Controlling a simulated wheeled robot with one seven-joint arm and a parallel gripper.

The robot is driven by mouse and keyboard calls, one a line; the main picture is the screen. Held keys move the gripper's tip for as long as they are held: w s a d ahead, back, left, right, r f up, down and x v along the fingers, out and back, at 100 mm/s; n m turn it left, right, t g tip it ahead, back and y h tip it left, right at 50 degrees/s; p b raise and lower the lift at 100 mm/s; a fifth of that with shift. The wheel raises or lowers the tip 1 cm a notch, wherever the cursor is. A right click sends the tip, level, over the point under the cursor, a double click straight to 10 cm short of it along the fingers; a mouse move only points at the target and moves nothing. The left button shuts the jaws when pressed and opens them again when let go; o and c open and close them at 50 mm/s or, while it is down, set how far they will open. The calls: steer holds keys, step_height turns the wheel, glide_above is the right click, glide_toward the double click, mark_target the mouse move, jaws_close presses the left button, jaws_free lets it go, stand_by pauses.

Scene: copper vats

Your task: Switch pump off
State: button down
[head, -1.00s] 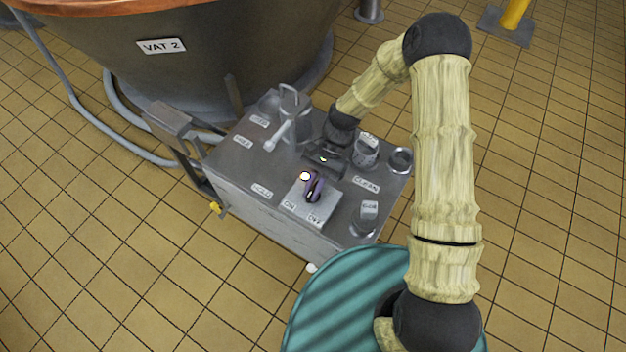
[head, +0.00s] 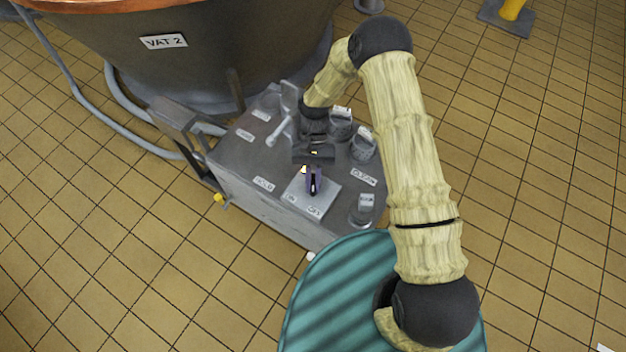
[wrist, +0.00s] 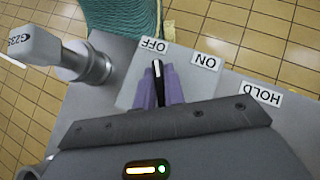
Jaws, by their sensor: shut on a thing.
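The pump switch is a dark lever with a pale strip (wrist: 157,82) on a light plate (head: 330,188) on top of the grey cart. The plate carries an ON label (wrist: 206,61) and an OFF label (wrist: 153,45). In the wrist view the lever's tip is just below OFF and left of ON. My gripper (head: 314,183) comes down over the plate. Its purple fingers, also in the wrist view (wrist: 158,84), are shut on the lever, one on each side. The lever's base is hidden by my gripper.
The cart top (head: 235,158) also holds a HOLD label (wrist: 262,93), a CLEAN label (head: 364,176), several metal cups or fittings and a tagged fitting (head: 362,211) at the near right. Vat 2 (head: 200,70) stands behind. Tiled floor is open to the right.

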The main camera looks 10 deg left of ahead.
steer(key=shift+w, duration=0.1)
steer(key=c, duration=1.5)
jaws_free()
steer(key=p+v, duration=0.1)
steer(key=v, duration=1.6)
steer(key=shift+w+r, duration=0.1)
steer(key=shift+w, duration=0.05)
